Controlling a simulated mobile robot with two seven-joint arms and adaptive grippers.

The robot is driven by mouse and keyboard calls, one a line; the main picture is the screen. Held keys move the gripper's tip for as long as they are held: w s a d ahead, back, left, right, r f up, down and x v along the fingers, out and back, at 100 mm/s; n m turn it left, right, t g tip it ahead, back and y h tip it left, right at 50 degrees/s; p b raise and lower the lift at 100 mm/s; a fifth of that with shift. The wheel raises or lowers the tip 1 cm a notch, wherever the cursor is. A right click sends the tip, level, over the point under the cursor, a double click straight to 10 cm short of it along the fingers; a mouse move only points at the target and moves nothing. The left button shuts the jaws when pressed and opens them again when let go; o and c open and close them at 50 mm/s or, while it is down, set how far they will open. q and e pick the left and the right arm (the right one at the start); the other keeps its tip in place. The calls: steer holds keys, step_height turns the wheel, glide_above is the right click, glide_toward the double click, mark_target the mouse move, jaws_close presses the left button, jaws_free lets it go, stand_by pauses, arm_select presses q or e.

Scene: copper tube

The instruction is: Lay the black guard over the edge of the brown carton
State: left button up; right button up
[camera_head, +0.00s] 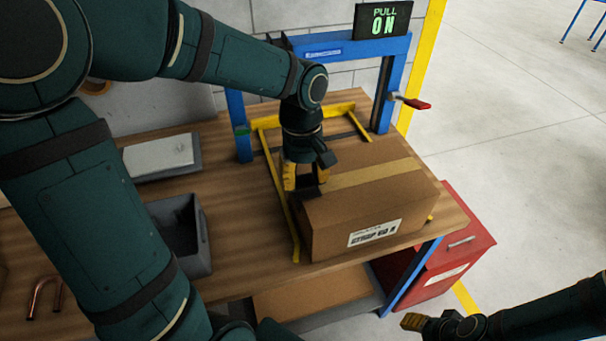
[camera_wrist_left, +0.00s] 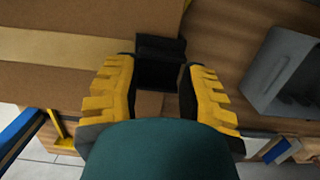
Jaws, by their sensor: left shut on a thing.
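The brown carton (camera_head: 375,200) sits closed on the wooden bench, with a tan tape strip along its top and a white label on its front. It also fills the upper left of the left wrist view (camera_wrist_left: 70,85). My left gripper (camera_head: 304,181) is at the carton's left top edge, pointing down. It is shut on the black guard (camera_head: 308,192), which shows between the yellow fingers in the left wrist view (camera_wrist_left: 160,72). The guard is at the carton's edge; whether it rests on it is hard to tell. My right gripper (camera_head: 415,322) is low at right, away from the carton.
A blue frame (camera_head: 240,120) with a "PULL ON" sign (camera_head: 383,19) stands behind the carton. Yellow rails (camera_head: 281,200) flank the carton. A dark grey bin (camera_head: 195,262) and a copper tube (camera_head: 35,297) are at left. A red cabinet (camera_head: 470,235) stands at right.

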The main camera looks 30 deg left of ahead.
arm_select(q)
steer(key=shift+w+d+f, duration=0.1)
steer(key=shift+w+f, duration=0.05)
stand_by(0.6)
steer(key=o, duration=1.1)
